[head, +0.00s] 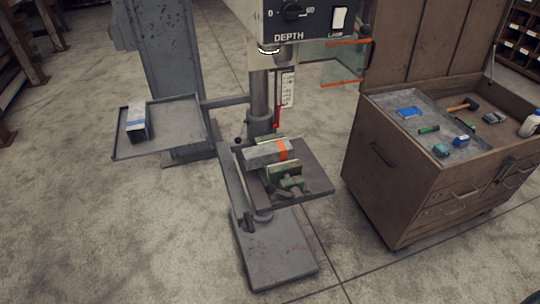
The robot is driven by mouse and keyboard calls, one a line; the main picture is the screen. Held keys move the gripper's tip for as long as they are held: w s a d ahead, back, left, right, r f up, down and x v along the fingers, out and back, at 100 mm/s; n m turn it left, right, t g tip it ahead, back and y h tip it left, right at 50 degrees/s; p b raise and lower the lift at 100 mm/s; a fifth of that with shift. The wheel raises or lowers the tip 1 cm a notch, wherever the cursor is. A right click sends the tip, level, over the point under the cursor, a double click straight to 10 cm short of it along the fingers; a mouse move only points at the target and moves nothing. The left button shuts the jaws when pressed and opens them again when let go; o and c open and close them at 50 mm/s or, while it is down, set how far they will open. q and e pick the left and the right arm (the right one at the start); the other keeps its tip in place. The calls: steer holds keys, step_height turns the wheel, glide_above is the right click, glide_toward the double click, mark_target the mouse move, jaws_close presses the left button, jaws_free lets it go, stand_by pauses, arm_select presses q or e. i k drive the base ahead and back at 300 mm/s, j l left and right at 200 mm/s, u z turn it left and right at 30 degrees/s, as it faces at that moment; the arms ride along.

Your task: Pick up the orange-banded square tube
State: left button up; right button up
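The orange-banded square tube (262,154) lies across the green vise (285,178) on the drill press table (317,179). It is grey, with the orange band near its right end. It sits between the vise's jaws; I cannot tell whether they press on it. Neither of my grippers is in the head view.
The drill press head (300,22) overhangs the table. A brown tool cabinet (400,175) with several tools on top stands at the right. Floor in front is clear.

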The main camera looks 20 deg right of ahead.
mark_target(255, 157)
steer(key=i+j+z, duration=0.2)
steer(key=z, duration=0.75)
steer(key=i+j+z, duration=0.25)
steer(key=j, duration=0.2)
steer(key=j+z, duration=0.25)
steer(key=j, duration=0.15)
steer(key=j+z, duration=0.2)
steer(key=j, duration=0.8)
steer(key=i+j, duration=0.15)
steer(key=j, duration=0.35)
steer(key=z, duration=0.05)
